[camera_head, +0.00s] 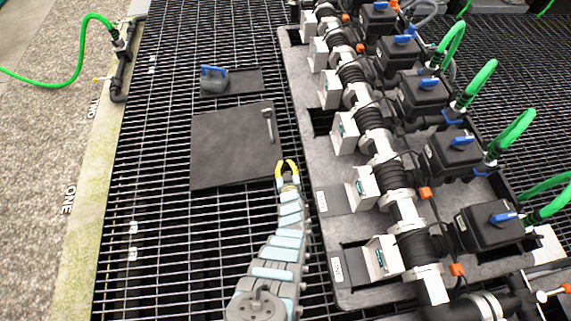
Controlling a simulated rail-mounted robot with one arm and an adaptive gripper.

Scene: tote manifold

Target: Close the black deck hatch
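The black deck hatch (232,150) is a dark square panel over the deck grating, left of my gripper. A grey handle (268,124) is near its right edge. I cannot tell from this view whether the panel lies flush or is slightly raised. My gripper (287,165) has yellow fingers spread apart with nothing between them. It is at the panel's lower right edge, below the handle in the picture. I cannot tell whether it touches the panel.
A manifold (375,145) of valves and pipes with green hoses stands along the right. A small blue-handled device (214,79) sits beyond the hatch by a smaller dark plate (245,82). Open grating (150,220) lies left. A green hose (75,75) is at the upper left.

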